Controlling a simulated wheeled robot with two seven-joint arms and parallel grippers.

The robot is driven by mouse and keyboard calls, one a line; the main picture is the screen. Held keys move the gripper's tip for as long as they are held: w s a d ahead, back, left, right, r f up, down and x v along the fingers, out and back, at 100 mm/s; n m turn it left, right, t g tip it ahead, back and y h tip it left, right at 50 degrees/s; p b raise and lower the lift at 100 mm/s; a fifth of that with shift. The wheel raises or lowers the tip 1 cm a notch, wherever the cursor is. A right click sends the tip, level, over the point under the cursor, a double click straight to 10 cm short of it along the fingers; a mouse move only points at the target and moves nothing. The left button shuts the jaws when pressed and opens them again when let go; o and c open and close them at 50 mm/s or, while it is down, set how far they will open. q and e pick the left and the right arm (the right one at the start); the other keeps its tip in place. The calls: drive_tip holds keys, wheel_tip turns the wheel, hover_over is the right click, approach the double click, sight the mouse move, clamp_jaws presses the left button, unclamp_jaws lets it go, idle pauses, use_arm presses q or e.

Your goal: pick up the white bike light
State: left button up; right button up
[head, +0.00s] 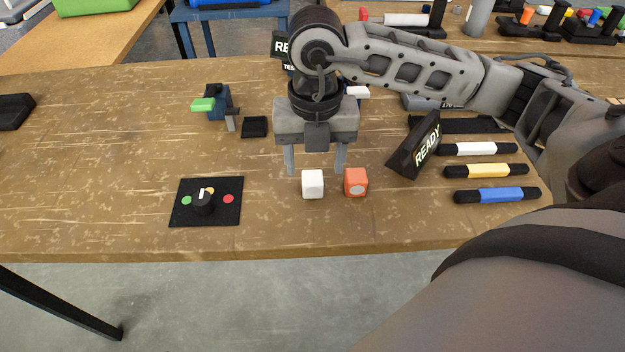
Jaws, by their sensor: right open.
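The white bike light (312,184) is a small white block on the wooden bench, near its front edge. An orange bike light (356,182) with a pale round face sits just to its right, a small gap apart. My right gripper (316,172) comes in from the right and points down. Its two fingers are spread wide, one to the left of the white light and one near the orange light. The fingers look to be behind or above the lights; their exact height is hard to tell. Nothing shows between the fingers as held. My left gripper is not in view.
A black panel (231,212) with a knob and coloured dots lies left of the lights. A black READY sign (416,147) stands to the right, beside white, yellow and blue-banded bars (497,195). A green-and-blue device (216,104) stands behind. The bench's left front is clear.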

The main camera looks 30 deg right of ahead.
sight(313, 176)
drive_tip(key=f, duration=0.4)
drive_tip(key=shift+w+f+p, duration=0.25)
drive_tip(key=shift+w+p, duration=0.1)
drive_tip(key=shift+w, duration=0.05)
drive_tip(key=shift+c, duration=0.4)
drive_tip(key=c, duration=1)
drive_tip(key=shift+r, duration=0.1)
